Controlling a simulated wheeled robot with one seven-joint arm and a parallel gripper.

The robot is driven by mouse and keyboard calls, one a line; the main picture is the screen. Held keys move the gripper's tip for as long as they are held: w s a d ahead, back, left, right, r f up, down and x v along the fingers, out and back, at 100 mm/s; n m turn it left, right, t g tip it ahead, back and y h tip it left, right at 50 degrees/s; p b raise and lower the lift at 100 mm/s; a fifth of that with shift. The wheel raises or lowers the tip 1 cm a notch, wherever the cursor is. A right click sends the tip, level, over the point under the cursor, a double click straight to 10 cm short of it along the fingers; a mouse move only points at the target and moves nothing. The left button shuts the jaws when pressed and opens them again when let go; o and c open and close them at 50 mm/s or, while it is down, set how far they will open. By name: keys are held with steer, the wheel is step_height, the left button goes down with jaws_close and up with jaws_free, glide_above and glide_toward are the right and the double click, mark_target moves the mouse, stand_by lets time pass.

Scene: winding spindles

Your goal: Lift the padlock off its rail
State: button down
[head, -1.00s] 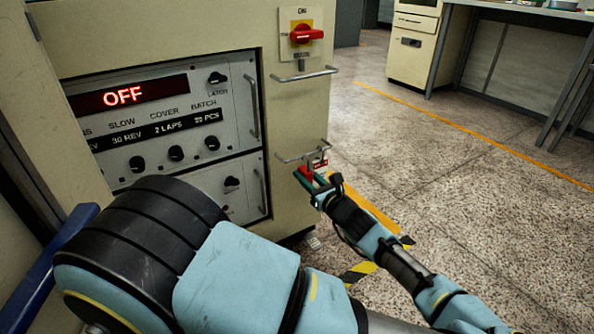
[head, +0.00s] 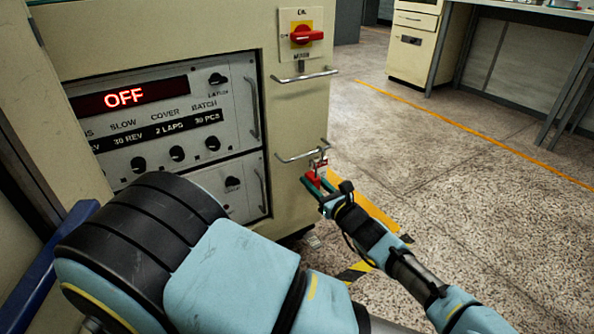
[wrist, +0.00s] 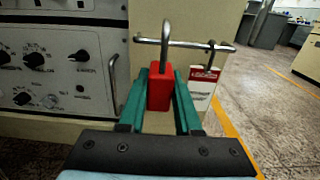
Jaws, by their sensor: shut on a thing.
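The padlock has a red body (wrist: 160,88) and a grey metal shackle (wrist: 166,35). My gripper (wrist: 160,85) is shut on the red body, with a green finger on each side. The padlock is upright in the wrist view. Its shackle rises past the rail (wrist: 188,43) and appears to loop over it; I cannot tell whether they touch. In the head view my gripper (head: 316,187) holds the padlock (head: 313,180) just below and right of the rail (head: 298,157).
A red and white tag (wrist: 203,85) hangs from the rail's right end. The cream cabinet (head: 290,115) stands behind, with a red switch (head: 306,34) and an upper rail (head: 305,76). Its display (head: 125,97) reads OFF. Open floor lies to the right.

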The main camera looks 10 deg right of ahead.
mark_target(316, 176)
steer(key=shift+s+d+r+p, duration=0.45)
steer(key=shift+s+d+p, duration=0.05)
steer(key=shift+s, duration=0.55)
steer(key=shift+s+d+r+p, duration=0.5)
steer(key=shift+s, duration=0.6)
steer(key=shift+s+d+r+p, duration=0.45)
steer(key=shift+s+d+p, duration=0.05)
steer(key=shift+s, duration=0.55)
